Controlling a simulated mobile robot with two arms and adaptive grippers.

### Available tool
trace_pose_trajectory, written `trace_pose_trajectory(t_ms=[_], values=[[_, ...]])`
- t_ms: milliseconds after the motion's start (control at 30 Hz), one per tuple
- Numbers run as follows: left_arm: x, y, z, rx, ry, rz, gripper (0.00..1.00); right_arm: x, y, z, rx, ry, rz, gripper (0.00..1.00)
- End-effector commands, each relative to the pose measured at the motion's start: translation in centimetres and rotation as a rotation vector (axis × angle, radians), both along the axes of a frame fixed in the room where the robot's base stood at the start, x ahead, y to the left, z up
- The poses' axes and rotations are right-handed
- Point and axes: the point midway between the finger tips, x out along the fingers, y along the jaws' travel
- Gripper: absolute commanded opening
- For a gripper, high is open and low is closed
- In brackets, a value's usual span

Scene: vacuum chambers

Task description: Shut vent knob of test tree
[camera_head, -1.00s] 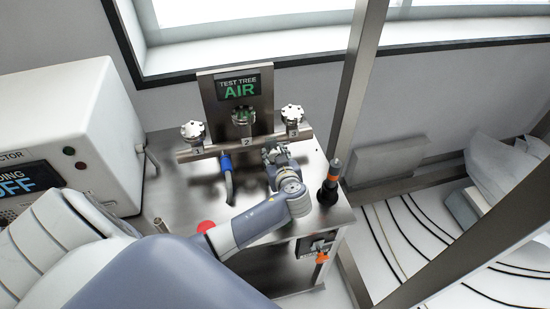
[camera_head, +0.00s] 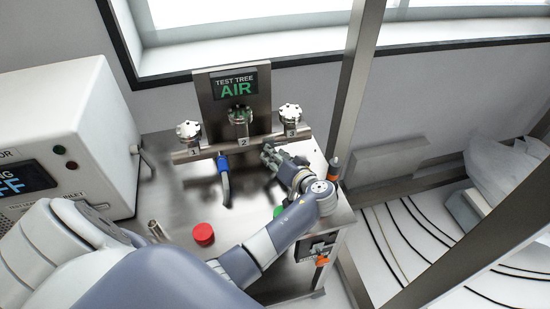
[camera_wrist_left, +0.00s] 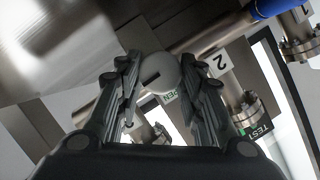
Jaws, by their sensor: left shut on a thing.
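The test tree (camera_head: 233,95) is an upright metal panel with a green AIR sign and a horizontal manifold (camera_head: 205,151) with ports 1, 2 and 3. My left gripper (camera_head: 268,152) is at the manifold's lower right, below ports 2 and 3. In the left wrist view, its fingers (camera_wrist_left: 165,85) are closed on both sides of a pale round knob (camera_wrist_left: 160,72) with a dark slot. Green lettering, apparently OPEN, shows beside the knob. In the head view the gripper hides the knob. My right gripper is not in view.
A blue-sleeved hose or lever (camera_head: 223,168) hangs below the manifold, left of my gripper. A red cap (camera_head: 203,234) and a green piece (camera_head: 278,210) are near my forearm. A white detector box (camera_head: 75,130) stands left; a metal post (camera_head: 352,100) rises right.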

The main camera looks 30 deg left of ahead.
Motion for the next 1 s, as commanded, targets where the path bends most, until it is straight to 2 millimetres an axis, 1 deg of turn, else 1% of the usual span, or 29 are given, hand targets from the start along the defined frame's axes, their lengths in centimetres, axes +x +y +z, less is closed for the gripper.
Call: trace_pose_trajectory(t_ms=[200, 600, 633, 667, 700, 733, 1000], values=[[0.04, 0.0, -0.05, 0.027, 0.032, 0.0, 0.11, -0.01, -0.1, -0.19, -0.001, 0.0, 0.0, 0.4], [0.04, 0.01, -0.01, 0.032, 0.037, 0.0, 0.11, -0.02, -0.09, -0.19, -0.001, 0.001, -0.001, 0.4], [0.04, 0.01, -0.01, 0.032, 0.037, 0.0, 0.37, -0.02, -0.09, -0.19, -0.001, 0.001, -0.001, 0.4], [0.04, 0.01, -0.01, 0.032, 0.037, 0.0, 0.44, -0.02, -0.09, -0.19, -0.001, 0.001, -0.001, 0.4], [0.05, 0.01, 0.0, 0.032, 0.037, 0.0, 0.53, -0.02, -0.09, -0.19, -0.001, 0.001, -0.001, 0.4], [0.05, 0.01, 0.0, 0.032, 0.037, 0.0, 0.56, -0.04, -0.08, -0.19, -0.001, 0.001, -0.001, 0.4], [0.04, -0.01, 0.0, 0.031, 0.036, -0.001, 0.56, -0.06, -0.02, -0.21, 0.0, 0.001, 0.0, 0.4]])
